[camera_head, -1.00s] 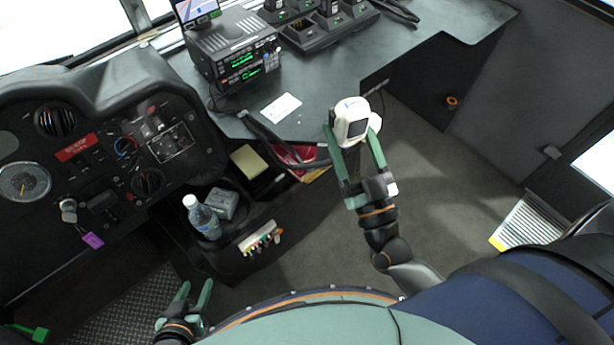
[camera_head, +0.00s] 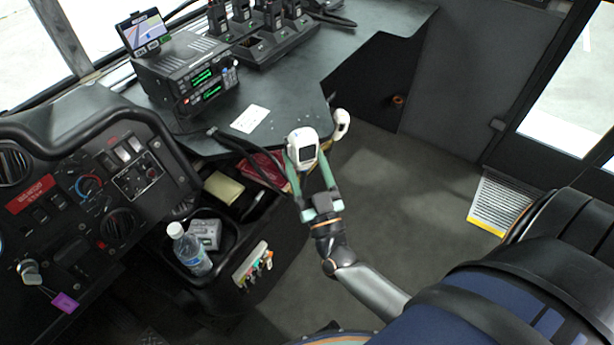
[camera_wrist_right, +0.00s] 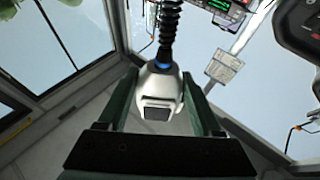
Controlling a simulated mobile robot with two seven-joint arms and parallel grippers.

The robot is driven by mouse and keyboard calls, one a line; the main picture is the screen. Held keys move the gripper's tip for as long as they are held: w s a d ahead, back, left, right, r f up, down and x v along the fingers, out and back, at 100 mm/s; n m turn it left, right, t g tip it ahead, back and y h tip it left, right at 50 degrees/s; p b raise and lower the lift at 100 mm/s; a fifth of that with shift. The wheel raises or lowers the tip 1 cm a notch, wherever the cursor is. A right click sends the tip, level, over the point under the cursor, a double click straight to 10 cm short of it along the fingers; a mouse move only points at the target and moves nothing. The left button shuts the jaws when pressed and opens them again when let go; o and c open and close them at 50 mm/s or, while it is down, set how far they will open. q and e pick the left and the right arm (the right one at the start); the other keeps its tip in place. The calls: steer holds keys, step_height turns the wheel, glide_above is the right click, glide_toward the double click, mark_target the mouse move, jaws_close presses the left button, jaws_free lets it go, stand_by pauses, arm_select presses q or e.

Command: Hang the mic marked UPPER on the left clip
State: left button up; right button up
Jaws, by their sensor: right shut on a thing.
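A white mic (camera_head: 302,143) with a dark square face is held by my right gripper (camera_head: 311,170), in front of the desk edge. In the right wrist view the mic (camera_wrist_right: 160,92) sits between the two green fingers (camera_wrist_right: 161,100), with a blue collar and a black coiled cord running up from it. A second white piece (camera_head: 341,123), which looks like another mic, shows just right of the held one at the desk's edge. I cannot read any UPPER marking, and I cannot make out the left clip. My left gripper is out of view.
The radio unit (camera_head: 185,78) stands on the dark desk (camera_head: 362,42), with a charger rack (camera_head: 268,45) behind and a white card (camera_head: 249,119) in front. A bottle (camera_head: 190,250) stands in the console tray.

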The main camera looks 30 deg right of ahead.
arm_select(q)
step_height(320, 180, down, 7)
steer(key=b, duration=0.8)
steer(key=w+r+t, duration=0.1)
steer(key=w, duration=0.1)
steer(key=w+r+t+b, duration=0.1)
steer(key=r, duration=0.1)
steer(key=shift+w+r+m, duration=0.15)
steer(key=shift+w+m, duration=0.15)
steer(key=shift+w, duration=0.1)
arm_select(e)
steer(key=w+d+f+m+h, duration=0.1)
steer(key=w+d+f, duration=0.1)
steer(key=f, duration=0.4)
steer(key=w+d+f+m+g+h, duration=0.1)
steer(key=w+d+f+h, duration=0.1)
steer(key=f, duration=0.4)
steer(key=shift+w+d+f, duration=0.15)
steer(key=shift+w+f, duration=0.15)
steer(key=shift+w, duration=0.5)
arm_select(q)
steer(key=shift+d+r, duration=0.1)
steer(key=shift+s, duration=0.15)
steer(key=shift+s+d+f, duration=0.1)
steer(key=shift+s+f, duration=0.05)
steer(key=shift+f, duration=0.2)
arm_select(e)
steer(key=shift+f, duration=0.1)
